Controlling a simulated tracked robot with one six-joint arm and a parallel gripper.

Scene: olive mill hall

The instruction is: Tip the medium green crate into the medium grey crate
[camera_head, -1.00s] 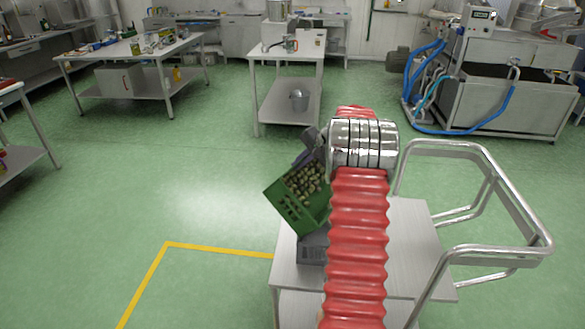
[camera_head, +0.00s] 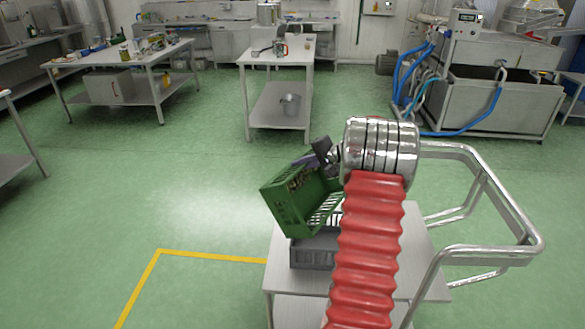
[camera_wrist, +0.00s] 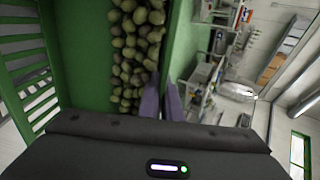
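The green crate (camera_head: 287,207) hangs tilted steeply in the head view, above the cart, with olives (camera_head: 299,179) still in it. My gripper (camera_head: 322,152) is at the crate's upper edge, shut on its wall. In the wrist view the two purple fingertips (camera_wrist: 161,100) are close together at the green wall, and a heap of olives (camera_wrist: 137,50) lies along that wall inside the crate. The grey crate (camera_head: 312,252) stands on the cart just below the green crate. Its right part is hidden behind my red arm, and its inside is mostly hidden.
The steel cart (camera_head: 285,277) has a tubular handle (camera_head: 500,205) on its right. A washing machine with blue hoses (camera_head: 490,105) is at the back right. The floor left of the cart is clear.

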